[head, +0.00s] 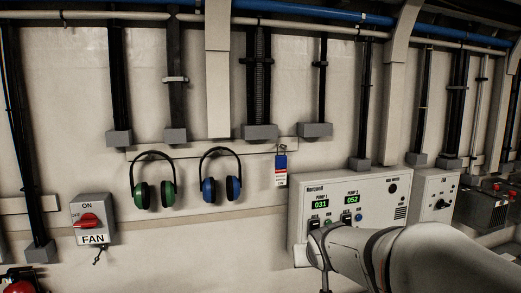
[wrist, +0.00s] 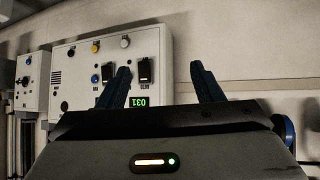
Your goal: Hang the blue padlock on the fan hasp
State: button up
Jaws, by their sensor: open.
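The blue padlock (head: 281,161) hangs from the wall rail right of the earmuffs, with a white and red part at its lower end; the head view is too small to tell whether that is a tag. The FAN switch box (head: 92,213) with a red knob is on the wall at the left. A small dark hasp (head: 98,256) hangs below it. My gripper (wrist: 162,84) is open and empty in the wrist view, its two blue fingers apart in front of the white pump panel. The padlock and hasp are not in the wrist view.
The pump panel (head: 300,211) is on the wall behind my arm; it also shows upside down in the wrist view (wrist: 72,62). Green earmuffs (head: 142,195) and blue earmuffs (head: 208,190) hang between padlock and fan box. Red equipment (head: 18,284) is at lower left.

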jog(key=w+r+n+t+y+p, duration=0.1)
jog(key=w+r+t+p, duration=0.4)
jog(key=w+r, duration=0.9)
jog(key=n+t+y+p, duration=0.2)
jog(key=t+y+p, duration=0.1)
jog(key=y, duration=0.1)
send_near(282, 159)
jog(key=w, duration=0.4)
jog(key=w+p, duration=0.1)
jog(key=w, duration=0.1)
jog(key=w+a+p, duration=0.1)
jog(key=w, duration=0.1)
jog(key=w+a+p, duration=0.1)
jog(key=w, duration=0.2)
jog(key=shift+a+r+p, duration=0.1)
jog(key=shift+p, duration=0.3)
jog(key=shift+c, duration=0.4)
jog(key=c, duration=1.1)
